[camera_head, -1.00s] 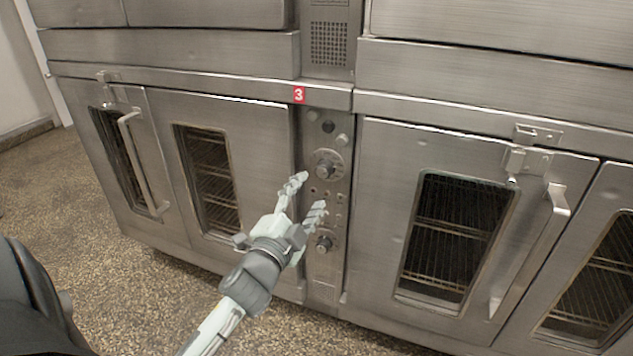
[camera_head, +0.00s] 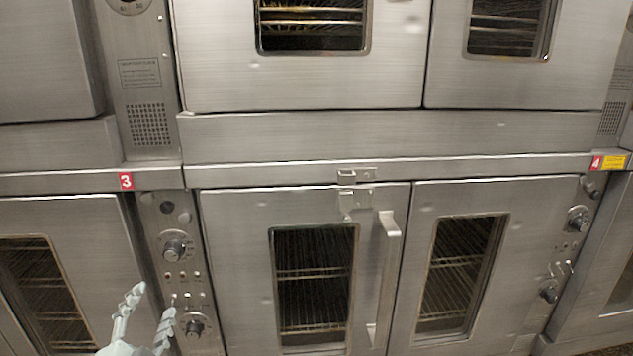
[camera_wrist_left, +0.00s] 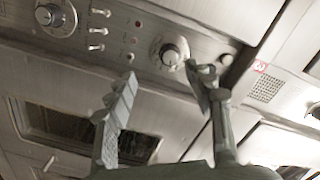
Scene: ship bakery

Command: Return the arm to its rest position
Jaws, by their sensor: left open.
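My left gripper (camera_head: 146,318) shows at the bottom left of the head view. Its fingers are apart and nothing is between them. It is in front of the control panel marked 3, near the lower knob (camera_head: 194,326) and below the upper knob (camera_head: 174,248). In the left wrist view my left gripper (camera_wrist_left: 165,95) is also open and empty, with a knob (camera_wrist_left: 170,53) showing between and beyond its fingertips. I cannot tell whether a finger touches the panel. My right gripper is not in view.
Steel ovens fill the head view. A closed lower oven door (camera_head: 233,270) with a vertical handle (camera_head: 384,280) stands right of the panel. A ledge (camera_head: 270,176) runs above it. A second control panel (camera_head: 566,255) is at the far right, below the number 4 label.

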